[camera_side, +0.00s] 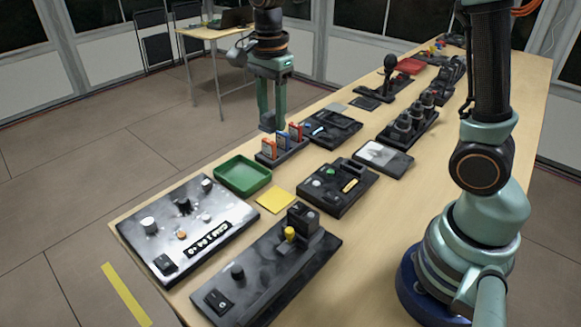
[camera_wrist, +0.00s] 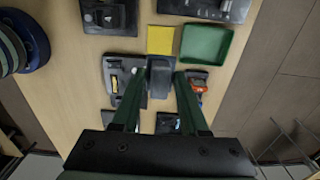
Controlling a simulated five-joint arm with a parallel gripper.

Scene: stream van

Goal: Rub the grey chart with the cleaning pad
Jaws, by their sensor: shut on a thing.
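My gripper (camera_side: 270,112) is shut on a dark grey-blue block, which appears to be the cleaning pad (camera_side: 268,121). It holds the pad above the table, near the rack of orange and blue pieces. In the wrist view the pad (camera_wrist: 160,76) sits between the fingertips. I cannot make out the chart in the wrist view.
The rack (camera_side: 283,147) stands just below the pad in the side view. A green tray (camera_side: 242,190) and a flat yellow square (camera_side: 275,199) lie nearer the camera. Several dark control panels, including one with colored buttons (camera_side: 337,187), crowd the table. A knobbed panel (camera_side: 405,127) stands farther right.

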